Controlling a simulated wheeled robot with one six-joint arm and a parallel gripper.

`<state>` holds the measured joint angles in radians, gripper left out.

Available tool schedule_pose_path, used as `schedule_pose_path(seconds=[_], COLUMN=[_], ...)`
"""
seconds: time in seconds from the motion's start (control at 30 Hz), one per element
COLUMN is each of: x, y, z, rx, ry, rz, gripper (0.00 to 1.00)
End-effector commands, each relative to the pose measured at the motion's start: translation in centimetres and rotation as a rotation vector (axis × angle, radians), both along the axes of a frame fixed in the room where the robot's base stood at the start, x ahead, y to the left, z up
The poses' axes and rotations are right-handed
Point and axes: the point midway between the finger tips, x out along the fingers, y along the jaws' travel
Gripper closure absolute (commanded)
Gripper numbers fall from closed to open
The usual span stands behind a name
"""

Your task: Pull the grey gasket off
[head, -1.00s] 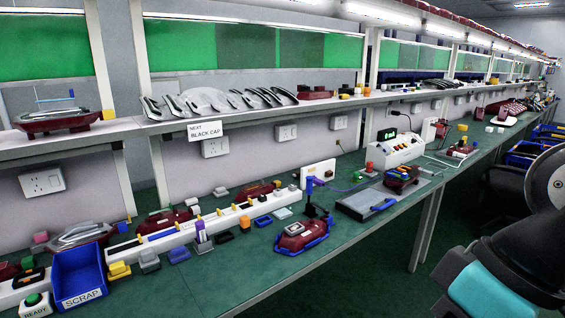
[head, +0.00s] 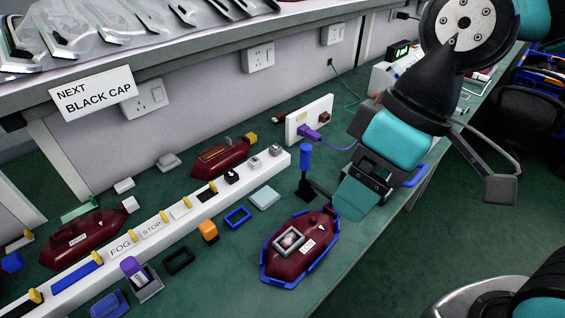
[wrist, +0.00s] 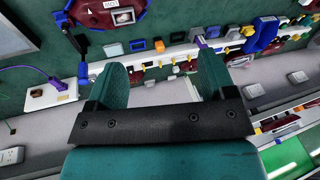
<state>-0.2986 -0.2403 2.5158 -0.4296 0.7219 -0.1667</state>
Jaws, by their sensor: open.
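The grey gasket (head: 288,240) is a square ring on top of a dark red lamp (head: 308,262), around a pale square part. The lamp lies in a blue cradle (head: 272,278) near the bench's front edge. In the wrist view the gasket (wrist: 123,16) is at the top, on the lamp (wrist: 92,14). My gripper (head: 350,202) hangs above and right of the lamp in the head view, apart from the gasket. In the wrist view my gripper (wrist: 160,75) has two teal fingers spread wide with nothing held between them.
A blue-topped dark post (head: 305,160) stands just behind the lamp. A long white rail (head: 145,235) with yellow clips runs behind. Loose parts include an orange block (head: 208,231), a black ring (head: 180,261) and a blue ring (head: 238,217). A shelf overhangs the bench's back.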

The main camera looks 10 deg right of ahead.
Motion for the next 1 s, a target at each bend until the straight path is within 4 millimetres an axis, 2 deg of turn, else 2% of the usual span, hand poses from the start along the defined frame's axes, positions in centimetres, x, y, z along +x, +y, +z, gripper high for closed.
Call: schedule_pose_path(seconds=[0.2,0.3,0.4,0.5,0.63,0.77,1.0], x=[6.1,8.5,10.2,11.3,12.0,12.1,12.0], y=[2.5,3.9,5.1,5.8,6.2,6.2,6.0], z=[-4.7,-7.2,-9.5,-11.0,-12.2,-13.5,-18.1], rx=[-0.125,-0.182,-0.226,-0.255,-0.272,-0.274,-0.273], ry=[-0.130,-0.179,-0.210,-0.226,-0.232,-0.231,-0.227], rz=[0.573,0.858,1.096,1.263,1.366,1.382,1.378], gripper=[0.23,0.23,0.23,0.23,0.23,0.23,0.23])
